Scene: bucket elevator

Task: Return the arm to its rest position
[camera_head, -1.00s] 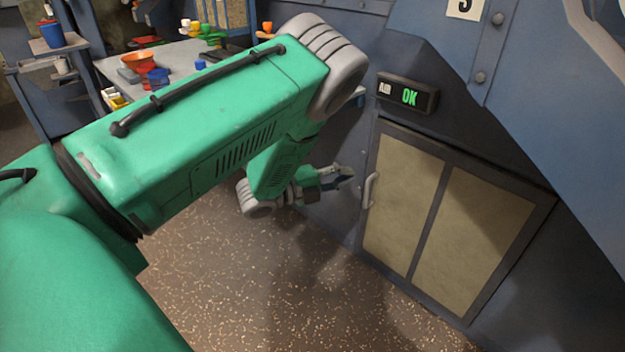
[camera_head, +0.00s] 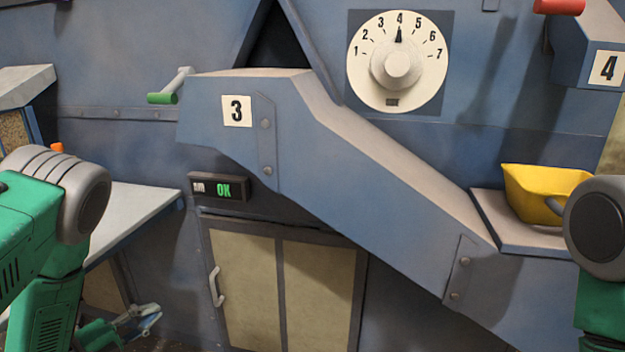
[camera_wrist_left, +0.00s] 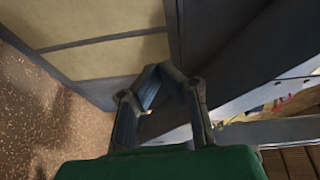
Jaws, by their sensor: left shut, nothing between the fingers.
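My left arm, green with grey joints, comes in at the left edge of the head view and hangs down. Its gripper (camera_head: 142,314) is low in front of the blue wall, left of the cabinet door and apart from its handle. In the left wrist view the two dark fingers (camera_wrist_left: 163,72) meet at their tips with nothing between them. Part of my right arm shows at the right edge of the head view; its gripper is out of view.
A two-panel cabinet door (camera_head: 250,290) with a pale handle (camera_head: 216,287) is under a display reading OK (camera_head: 220,188). Chute 3 (camera_head: 375,180) slopes down right to a ledge with a yellow bucket (camera_head: 540,192). A dial (camera_head: 397,62) points to 4. A table (camera_head: 135,212) is at left.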

